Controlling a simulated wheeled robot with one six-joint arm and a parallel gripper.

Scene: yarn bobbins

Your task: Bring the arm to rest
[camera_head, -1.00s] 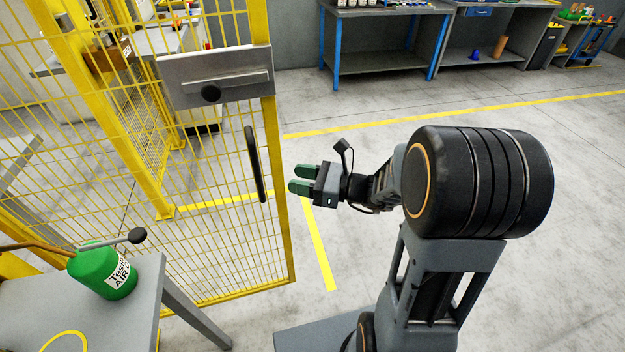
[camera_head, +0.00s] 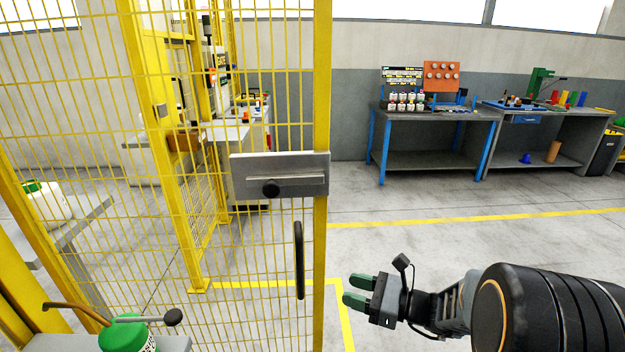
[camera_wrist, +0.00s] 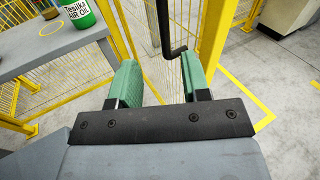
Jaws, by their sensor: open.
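My gripper (camera_head: 357,291) is at the lower right of the head view, with its two green fingers apart and nothing between them. It points left towards the yellow mesh gate (camera_head: 255,235). The gate's black handle (camera_head: 299,260) is just left of the fingertips in the picture; I see no contact. In the wrist view my gripper (camera_wrist: 160,78) is open, and the black handle (camera_wrist: 168,30) shows beyond and between the fingers. The rest of my arm runs off to the lower right of the head view.
A green air oil can (camera_head: 128,335) stands on a grey table at the lower left; it also shows in the wrist view (camera_wrist: 78,14). A blue-legged workbench (camera_head: 430,160) stands along the back wall. The floor (camera_head: 440,235) before it is clear.

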